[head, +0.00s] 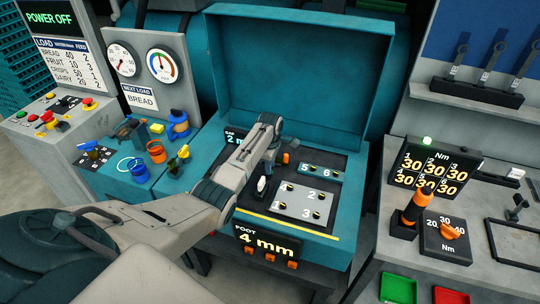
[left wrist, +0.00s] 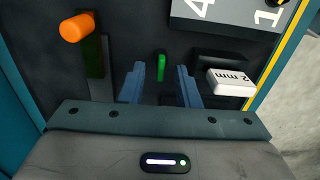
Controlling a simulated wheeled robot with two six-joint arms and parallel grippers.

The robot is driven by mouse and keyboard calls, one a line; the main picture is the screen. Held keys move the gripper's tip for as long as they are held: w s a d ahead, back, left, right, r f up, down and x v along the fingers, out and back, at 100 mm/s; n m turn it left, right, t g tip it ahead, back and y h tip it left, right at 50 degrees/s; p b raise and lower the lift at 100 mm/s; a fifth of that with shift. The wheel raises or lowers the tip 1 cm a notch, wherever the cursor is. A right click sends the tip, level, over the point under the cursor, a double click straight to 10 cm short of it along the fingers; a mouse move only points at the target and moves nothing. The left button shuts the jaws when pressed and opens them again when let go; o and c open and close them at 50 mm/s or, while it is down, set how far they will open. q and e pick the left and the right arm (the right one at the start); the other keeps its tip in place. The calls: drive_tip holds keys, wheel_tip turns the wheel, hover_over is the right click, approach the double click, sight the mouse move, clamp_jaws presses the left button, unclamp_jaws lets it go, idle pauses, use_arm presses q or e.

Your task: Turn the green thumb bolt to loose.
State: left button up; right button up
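The green thumb bolt (left wrist: 161,68) stands on the dark panel in the left wrist view, near the middle. My left gripper (left wrist: 160,72) is open, with one blue-grey finger on each side of the bolt and a gap on both sides. I cannot tell how far the fingertips are above the panel. In the head view my left gripper (head: 267,168) points down over the dark panel (head: 240,199) inside the open teal case, and it hides the bolt. My right gripper is not in view.
An orange-tipped lever (left wrist: 77,27) is to the upper left. A grey numbered plate (head: 291,207) lies beside the gripper. The raised teal lid (head: 300,70) stands behind. A bench with orange-handled tools (head: 417,205) is at right.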

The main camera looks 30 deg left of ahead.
use_arm(q)
wheel_tip(320, 180, up, 9)
drive_tip(key=b, duration=0.2)
drive_tip(key=shift+r+b, duration=0.2)
drive_tip(key=shift+b, duration=0.1)
drive_tip(key=shift+s+f, duration=0.1)
